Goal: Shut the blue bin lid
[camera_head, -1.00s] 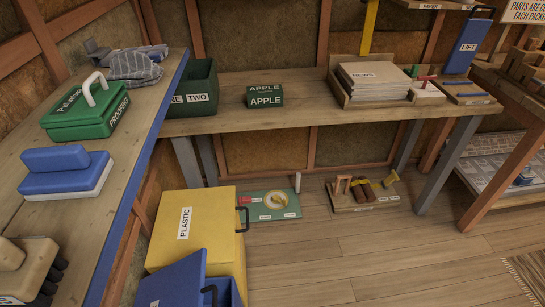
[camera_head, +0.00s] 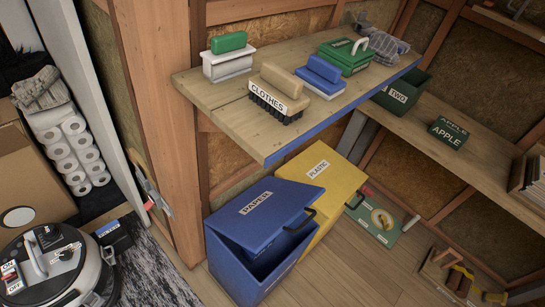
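The blue bin (camera_head: 227,265) stands on the floor under the wooden shelf, in the lower middle of the view. Its blue lid (camera_head: 285,203) carries a white label that seems to read PAPER. The lid is partly open: it is tilted, with a dark gap between its front edge and the bin's rim. A black handle (camera_head: 302,219) sits at the lid's right edge. My gripper is not in view.
A yellow bin (camera_head: 346,187) labelled PLASTIC stands right beside the blue bin. The wooden shelf (camera_head: 225,112) with brushes and a green box hangs above. A round vacuum (camera_head: 70,275) and a grey rug (camera_head: 150,275) lie at left.

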